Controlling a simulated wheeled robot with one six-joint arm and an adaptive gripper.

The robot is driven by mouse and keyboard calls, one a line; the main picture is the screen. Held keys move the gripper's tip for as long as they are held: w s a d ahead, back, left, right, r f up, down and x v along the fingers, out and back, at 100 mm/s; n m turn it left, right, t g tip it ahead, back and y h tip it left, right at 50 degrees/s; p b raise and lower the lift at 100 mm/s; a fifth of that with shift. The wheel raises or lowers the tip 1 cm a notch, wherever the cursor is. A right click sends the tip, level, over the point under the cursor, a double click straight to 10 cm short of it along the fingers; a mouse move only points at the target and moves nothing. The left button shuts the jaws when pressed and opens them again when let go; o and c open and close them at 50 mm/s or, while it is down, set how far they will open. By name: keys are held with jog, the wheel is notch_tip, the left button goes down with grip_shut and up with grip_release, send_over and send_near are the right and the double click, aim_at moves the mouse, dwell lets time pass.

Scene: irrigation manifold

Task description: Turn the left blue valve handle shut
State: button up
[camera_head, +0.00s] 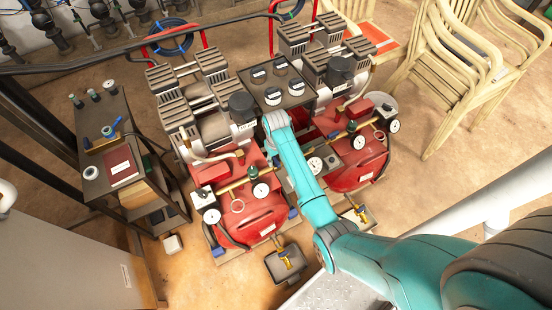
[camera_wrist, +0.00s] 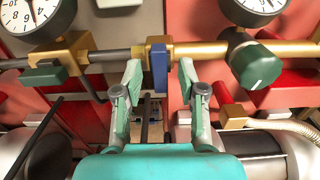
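In the wrist view, a blue valve handle (camera_wrist: 160,68) hangs straight down from a brass valve body (camera_wrist: 157,42) on a horizontal pipe. My gripper (camera_wrist: 160,77) is open, one finger on each side of the handle, with a visible gap on both sides. The fingertips sit just below the pipe. Whether this is the left handle I cannot tell from this close view. In the head view my arm (camera_head: 306,185) reaches over the two red compressors; the fingers and this handle cannot be made out there.
A left red compressor (camera_head: 255,212) and a right one (camera_head: 365,160) stand close together. A dark shelf (camera_head: 120,150) is at left, stacked chairs (camera_head: 455,75) at right.

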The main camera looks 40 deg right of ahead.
aim_at(276, 161)
notch_tip(276, 161, up, 12)
dwell(0.7)
dwell(0.4)
jog(key=s+a+f+t, duration=0.3)
jog(key=s+a+f, duration=0.3)
jog(key=s+f, duration=0.25)
jog(key=s+a+n+t+h, duration=0.1)
jog(key=s+a+t, duration=0.4)
jog(key=s, duration=0.6)
jog(key=s+a+r+t, duration=0.2)
jog(key=s+r+t, duration=0.1)
jog(key=s+r, duration=0.6)
jog(key=s+a+r+n+t+y, duration=0.1)
jog(key=s+a+r+t, duration=0.2)
jog(key=s+r, duration=0.7)
notch_tip(276, 161, up, 6)
jog(key=shift+a+f+t, duration=0.2)
jog(key=shift+a+t, duration=0.05)
jog(key=shift+t, duration=0.15)
